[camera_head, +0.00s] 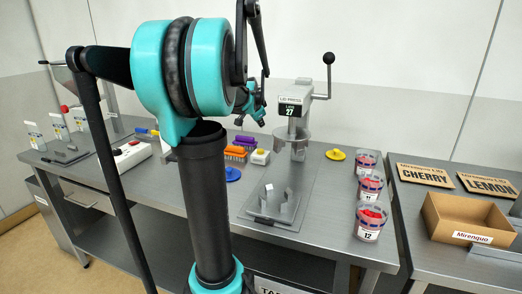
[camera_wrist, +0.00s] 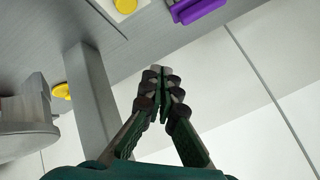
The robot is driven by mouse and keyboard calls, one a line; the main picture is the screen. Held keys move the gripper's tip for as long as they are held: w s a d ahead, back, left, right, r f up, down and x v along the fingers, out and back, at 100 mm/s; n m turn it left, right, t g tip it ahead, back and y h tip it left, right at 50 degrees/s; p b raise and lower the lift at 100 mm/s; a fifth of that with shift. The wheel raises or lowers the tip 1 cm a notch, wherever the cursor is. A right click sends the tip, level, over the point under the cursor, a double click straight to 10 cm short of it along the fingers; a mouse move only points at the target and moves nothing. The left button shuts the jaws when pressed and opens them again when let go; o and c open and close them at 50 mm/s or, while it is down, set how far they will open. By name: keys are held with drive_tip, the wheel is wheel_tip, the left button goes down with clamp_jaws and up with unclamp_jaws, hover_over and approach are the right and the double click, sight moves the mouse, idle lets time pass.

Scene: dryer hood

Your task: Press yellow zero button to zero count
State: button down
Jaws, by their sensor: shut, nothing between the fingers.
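The yellow zero button (camera_head: 261,151) sits on top of a small white box (camera_head: 259,158) on the bench, left of the press. In the wrist view, the yellow button (camera_wrist: 126,5) shows at the top edge, partly cut off. The press display (camera_head: 288,109) reads 27. My gripper (camera_head: 258,121) is up behind my arm, near the left side of the display; its fingertips are small and hard to see there. In the wrist view, my gripper (camera_wrist: 160,72) is shut and empty, its fingertips apart from the button.
The press (camera_head: 301,95) stands right of the button, its lever raised. Purple and orange brushes (camera_head: 240,146) lie left of the button. A yellow lid-like piece (camera_head: 335,154) and several labelled tubs (camera_head: 368,185) are to the right. My arm hides part of the bench.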

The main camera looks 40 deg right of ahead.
sight(260, 150)
drive_tip(key=shift+f, duration=0.1)
drive_tip(key=shift+f, duration=4.35)
drive_tip(key=shift+f, duration=0.1)
drive_tip(key=shift+f, duration=0.3)
drive_tip(key=shift+f, duration=0.8)
drive_tip(key=shift+r, duration=1.25)
drive_tip(key=shift+r, duration=2.5)
